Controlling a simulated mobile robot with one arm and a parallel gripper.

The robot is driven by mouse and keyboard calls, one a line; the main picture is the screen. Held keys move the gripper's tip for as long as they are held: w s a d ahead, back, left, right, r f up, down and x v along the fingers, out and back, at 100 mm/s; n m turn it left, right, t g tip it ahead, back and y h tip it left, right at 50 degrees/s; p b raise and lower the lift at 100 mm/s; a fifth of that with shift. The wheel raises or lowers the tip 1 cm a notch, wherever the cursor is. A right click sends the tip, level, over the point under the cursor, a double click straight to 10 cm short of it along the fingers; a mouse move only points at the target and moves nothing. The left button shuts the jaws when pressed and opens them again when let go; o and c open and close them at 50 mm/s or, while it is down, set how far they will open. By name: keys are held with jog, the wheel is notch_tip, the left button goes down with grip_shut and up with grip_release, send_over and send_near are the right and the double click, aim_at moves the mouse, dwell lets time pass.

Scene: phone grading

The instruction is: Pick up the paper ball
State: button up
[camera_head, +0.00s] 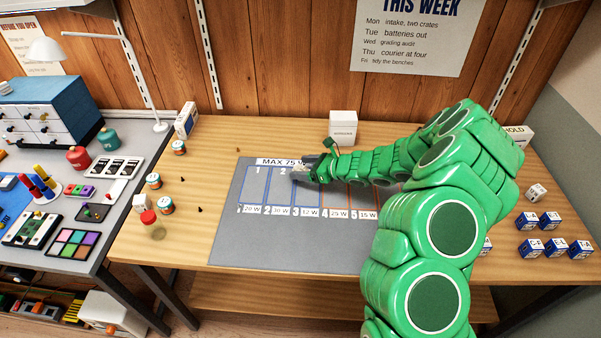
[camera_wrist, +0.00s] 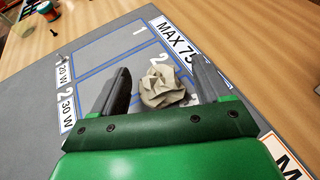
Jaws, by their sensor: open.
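The paper ball (camera_wrist: 162,88) is a crumpled off-white lump in the wrist view. It lies on the grey mat (camera_wrist: 112,27) near the printed number 2. My gripper (camera_wrist: 160,82) is open, with one dark finger to the left of the ball and one to the right. The ball sits between the fingers with its near side close to the palm; I cannot tell whether either finger touches it. In the head view my gripper (camera_head: 308,170) is low over the mat at slot 2, and the ball (camera_head: 298,172) is mostly hidden beside it.
A white box (camera_head: 343,124) stands at the back of the wooden table. The mat's front is bare.

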aim_at(303, 168)
jog(key=shift+x, duration=1.55)
jog(key=shift+s, duration=0.1)
jog(key=c, duration=1)
